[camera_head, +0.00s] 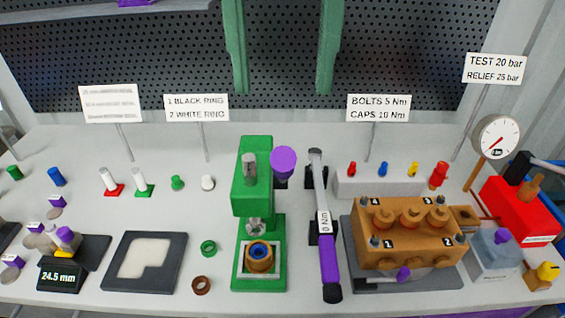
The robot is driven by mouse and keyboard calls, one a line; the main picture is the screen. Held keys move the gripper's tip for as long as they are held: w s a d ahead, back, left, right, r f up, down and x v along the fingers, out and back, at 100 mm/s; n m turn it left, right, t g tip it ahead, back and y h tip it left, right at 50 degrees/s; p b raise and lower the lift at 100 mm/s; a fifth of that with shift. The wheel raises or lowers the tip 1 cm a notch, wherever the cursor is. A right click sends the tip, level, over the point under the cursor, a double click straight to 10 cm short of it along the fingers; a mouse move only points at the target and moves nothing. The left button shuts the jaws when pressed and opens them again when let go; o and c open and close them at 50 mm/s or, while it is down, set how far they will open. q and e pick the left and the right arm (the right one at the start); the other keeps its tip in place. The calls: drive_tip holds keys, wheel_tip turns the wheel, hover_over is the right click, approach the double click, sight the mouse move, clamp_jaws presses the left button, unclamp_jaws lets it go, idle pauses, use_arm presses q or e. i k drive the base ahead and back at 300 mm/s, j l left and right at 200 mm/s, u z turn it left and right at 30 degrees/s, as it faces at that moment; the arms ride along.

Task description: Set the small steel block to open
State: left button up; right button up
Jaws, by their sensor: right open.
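The small steel block (492,262) is a grey block at the right of the bench. It stands between the bronze pump body (415,255) and the red box. A small purple handle (502,236) sits on top of it; I cannot tell its setting from here. My right gripper (282,92) shows as two green fingers hanging down at the top middle. They are wide apart with nothing between them. It is high and well to the left of the steel block, not touching it. My left gripper is not in view.
The red box (515,213) with a black lever and a gauge (496,138) stand behind the block. A yellow-topped part (547,271) is at its right. A torque wrench (328,255) and green press (252,180) stand left of the pump. The front-left bench holds trays and small parts.

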sight(72, 240)
drive_tip(key=k, duration=1)
